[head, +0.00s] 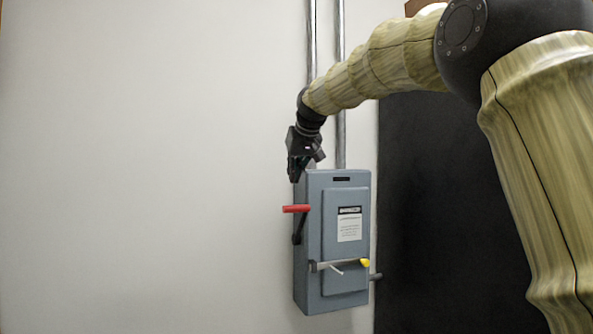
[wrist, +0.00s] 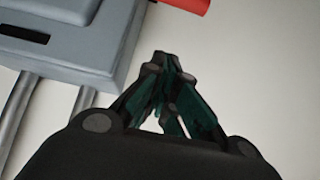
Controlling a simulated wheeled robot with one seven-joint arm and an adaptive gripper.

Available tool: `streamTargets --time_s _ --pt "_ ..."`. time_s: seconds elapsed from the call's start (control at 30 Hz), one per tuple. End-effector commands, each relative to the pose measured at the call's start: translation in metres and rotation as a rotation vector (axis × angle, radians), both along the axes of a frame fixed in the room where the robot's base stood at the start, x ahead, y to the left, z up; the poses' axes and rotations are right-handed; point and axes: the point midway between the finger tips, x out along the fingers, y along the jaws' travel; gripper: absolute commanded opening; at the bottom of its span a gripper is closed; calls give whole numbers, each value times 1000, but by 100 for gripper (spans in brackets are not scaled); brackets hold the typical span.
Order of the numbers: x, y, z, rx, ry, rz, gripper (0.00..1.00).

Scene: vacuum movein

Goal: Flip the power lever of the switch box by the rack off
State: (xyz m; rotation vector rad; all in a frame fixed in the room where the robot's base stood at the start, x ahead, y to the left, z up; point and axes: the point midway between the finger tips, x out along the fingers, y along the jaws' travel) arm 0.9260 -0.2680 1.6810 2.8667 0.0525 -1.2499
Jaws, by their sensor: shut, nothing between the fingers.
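The grey switch box (head: 312,270) hangs on the white wall in the head view. Its top edge also shows at the upper left of the wrist view (wrist: 70,45). The power lever has a red handle (head: 296,208) sticking out to the left, on a dark arm (head: 301,228) along the box's left side, with the handle at the upper end. The red handle also shows at the top of the wrist view (wrist: 188,4). My gripper (head: 294,178) is above the handle, by the box's upper left corner, apart from the handle. Its fingers are closed together and empty (wrist: 162,56).
Two metal conduits (head: 340,120) run up the wall from the box top. A dark rack panel (head: 420,220) stands to the right of the box. A yellow-tipped latch (head: 364,262) crosses the box's lower front. The wall left of the box is clear.

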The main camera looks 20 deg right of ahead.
Motion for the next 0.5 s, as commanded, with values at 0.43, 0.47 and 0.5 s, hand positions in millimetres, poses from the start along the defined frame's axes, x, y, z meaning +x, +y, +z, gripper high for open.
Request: streamTargets --time_s 0.43,0.47,0.5 --pt "44 0 -45 0 2 -1 0" --pt "47 0 -47 0 1 -1 0" --pt "50 0 -51 0 2 -1 0"
